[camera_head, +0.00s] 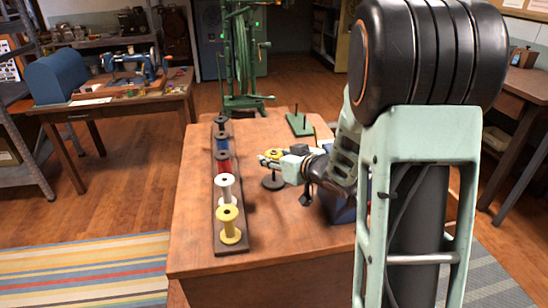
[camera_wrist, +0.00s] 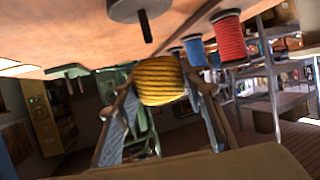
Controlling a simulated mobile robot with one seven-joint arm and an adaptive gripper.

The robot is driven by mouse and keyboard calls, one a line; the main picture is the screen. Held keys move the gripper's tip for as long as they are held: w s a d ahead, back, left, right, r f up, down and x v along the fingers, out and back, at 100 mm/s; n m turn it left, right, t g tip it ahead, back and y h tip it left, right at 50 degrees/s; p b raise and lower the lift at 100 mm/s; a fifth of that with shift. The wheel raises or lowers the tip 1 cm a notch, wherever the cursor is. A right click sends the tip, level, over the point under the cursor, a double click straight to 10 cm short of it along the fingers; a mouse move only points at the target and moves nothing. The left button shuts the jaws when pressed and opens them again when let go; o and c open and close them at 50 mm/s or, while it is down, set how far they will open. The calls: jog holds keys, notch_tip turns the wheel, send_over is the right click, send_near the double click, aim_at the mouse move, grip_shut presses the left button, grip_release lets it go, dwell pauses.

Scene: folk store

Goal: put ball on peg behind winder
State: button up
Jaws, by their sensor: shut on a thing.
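My gripper (camera_head: 268,157) is shut on a yellow yarn ball (camera_wrist: 160,80), gripping it from both sides. In the head view only a little of the ball (camera_head: 273,153) shows between the fingers, above the table. A dark round base with a short upright peg (camera_head: 273,182) stands on the table close below the gripper. In the wrist view this base (camera_wrist: 130,8) and its peg are apart from the ball. A green base with a thin upright peg (camera_head: 299,123) stands at the table's back. A tall green winding frame (camera_head: 241,60) stands behind the table.
A dark rack (camera_head: 232,248) with several spools, yellow, white, red, blue and black, runs along the left of the table. A blue box (camera_head: 340,209) is partly hidden behind my arm. The table's front middle is clear. A sewing machine (camera_head: 135,65) is on another table.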

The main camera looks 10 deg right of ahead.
jog(key=shift+f, duration=0.2)
jog(key=shift+d+f+b, duration=0.1)
jog(key=shift+f+b, duration=1.95)
jog(key=shift+f, duration=0.3)
jog(key=o, duration=1)
jog(key=shift+s+d+r, duration=0.1)
